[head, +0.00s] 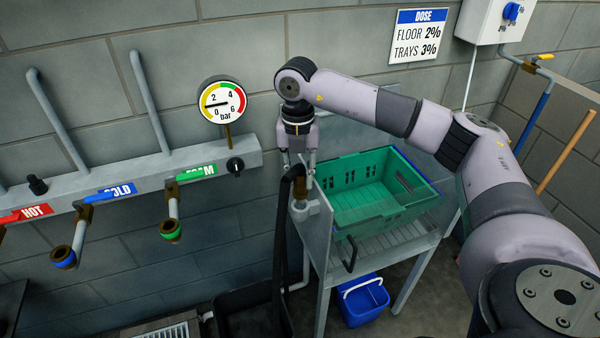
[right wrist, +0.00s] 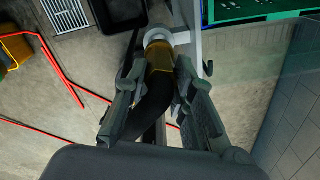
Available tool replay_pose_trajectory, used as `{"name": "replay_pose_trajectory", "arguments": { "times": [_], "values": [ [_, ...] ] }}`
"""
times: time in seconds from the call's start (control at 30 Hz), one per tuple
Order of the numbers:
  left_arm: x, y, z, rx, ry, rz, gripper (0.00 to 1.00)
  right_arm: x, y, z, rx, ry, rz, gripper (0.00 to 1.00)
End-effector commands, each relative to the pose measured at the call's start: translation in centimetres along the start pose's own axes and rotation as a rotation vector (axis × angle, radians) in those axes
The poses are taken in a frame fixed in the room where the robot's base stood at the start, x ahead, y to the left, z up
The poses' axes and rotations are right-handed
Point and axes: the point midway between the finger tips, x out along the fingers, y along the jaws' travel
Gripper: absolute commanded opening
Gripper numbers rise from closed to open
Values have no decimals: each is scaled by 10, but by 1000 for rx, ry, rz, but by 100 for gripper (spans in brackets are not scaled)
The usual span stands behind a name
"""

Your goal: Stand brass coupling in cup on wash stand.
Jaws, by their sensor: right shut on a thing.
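The brass coupling (head: 300,189) is on the end of a black hose (head: 283,230). It stands about upright at the grey cup (head: 304,209) on the near left side of the wash stand (head: 320,240). My right gripper (head: 299,172) points down and is shut on the coupling, with a finger on each side. In the right wrist view the coupling (right wrist: 158,58) lies between the fingers of my right gripper (right wrist: 156,78), its far end at the cup's pale rim (right wrist: 158,34). How deep it sits is hidden. My left gripper is not in view.
A green crate (head: 365,213) sits on the wash stand, right of my gripper. A wall pipe with hot, cold and foam taps (head: 172,205) runs at the left, below a pressure gauge (head: 222,100). A blue bucket (head: 363,300) stands beneath the stand.

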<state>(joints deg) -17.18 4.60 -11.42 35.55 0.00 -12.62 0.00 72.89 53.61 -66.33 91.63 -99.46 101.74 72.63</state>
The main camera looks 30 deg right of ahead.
Motion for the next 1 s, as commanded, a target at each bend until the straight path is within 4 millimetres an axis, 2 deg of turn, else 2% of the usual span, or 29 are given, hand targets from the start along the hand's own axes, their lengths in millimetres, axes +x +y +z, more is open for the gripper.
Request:
{"name": "replay_pose_trajectory", "arguments": {
  "times": [0.37, 1.0],
  "values": [
    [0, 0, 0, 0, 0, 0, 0, -1, 0, 0, -1, -1, 2, 0],
    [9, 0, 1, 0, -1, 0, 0, 11, 0, 0, -1, -1, 2, 0]
  ]
}}
